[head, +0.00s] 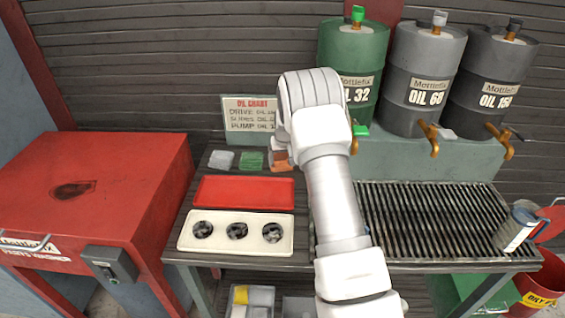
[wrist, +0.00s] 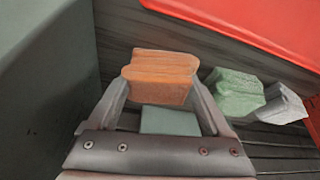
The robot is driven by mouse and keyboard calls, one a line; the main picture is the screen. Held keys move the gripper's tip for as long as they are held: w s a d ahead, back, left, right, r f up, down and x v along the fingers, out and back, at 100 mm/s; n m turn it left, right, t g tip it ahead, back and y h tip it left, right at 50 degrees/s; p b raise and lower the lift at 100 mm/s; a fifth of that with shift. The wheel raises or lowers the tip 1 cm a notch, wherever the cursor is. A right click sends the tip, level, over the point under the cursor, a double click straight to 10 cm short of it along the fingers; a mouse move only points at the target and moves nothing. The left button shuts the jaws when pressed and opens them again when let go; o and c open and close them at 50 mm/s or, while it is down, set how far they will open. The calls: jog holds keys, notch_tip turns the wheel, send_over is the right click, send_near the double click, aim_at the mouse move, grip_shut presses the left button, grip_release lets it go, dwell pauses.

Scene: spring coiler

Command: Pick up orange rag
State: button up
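The orange rag (wrist: 160,75) is a folded block in the wrist view, between the two fingertips of my gripper (wrist: 160,92). The fingers stand wide, one along each side of the rag, with little or no gap showing. I cannot tell whether they press on it or whether it is clear of the surface under it. In the head view the orange rag (head: 281,162) shows at the back of the bench, partly hidden by my arm. My gripper is hidden behind the arm there.
A green rag (head: 252,160) and a grey rag (head: 222,160) lie beside it. A red tray (head: 244,192) and a white tray (head: 190,237) with several dark parts are nearer. An oil chart sign (head: 249,114) stands behind. Oil drums and a grated tray (head: 430,215) are at right.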

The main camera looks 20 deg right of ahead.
aim_at(282, 157)
jog(key=c, duration=0.4)
notch_tip(282, 157, up, 10)
jog(key=shift+r+p, duration=0.1)
jog(key=shift+p, duration=0.3)
jog(key=o, duration=0.8)
jog(key=c, duration=0.7)
jog(key=shift+a, duration=0.1)
